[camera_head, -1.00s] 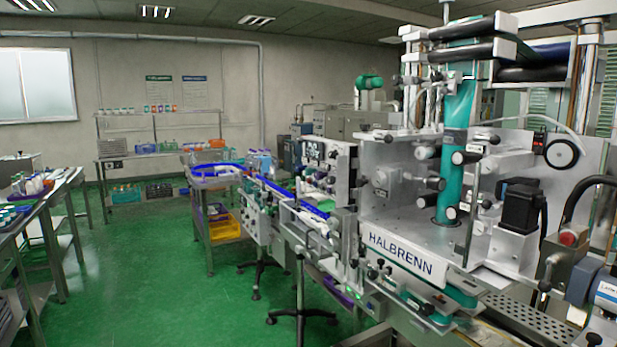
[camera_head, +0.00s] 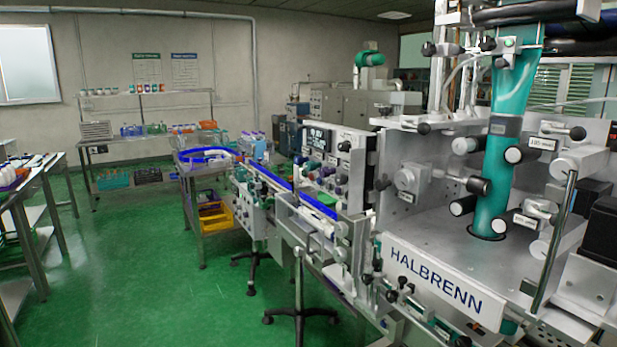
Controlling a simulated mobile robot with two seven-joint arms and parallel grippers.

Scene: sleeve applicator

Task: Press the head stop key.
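The sleeve applicator (camera_head: 436,280) with the HALBRENN plate fills the right of the head view. A teal sleeve tube (camera_head: 500,150) runs down into its metal deck. Neither of my grippers is in view.
A conveyor with blue rails (camera_head: 290,191) runs from the machine toward the back left. Its stand feet (camera_head: 300,315) spread on the floor. A steel table (camera_head: 38,195) stands at left and a shelf (camera_head: 150,155) at the back. Green floor (camera_head: 165,270) between them is clear.

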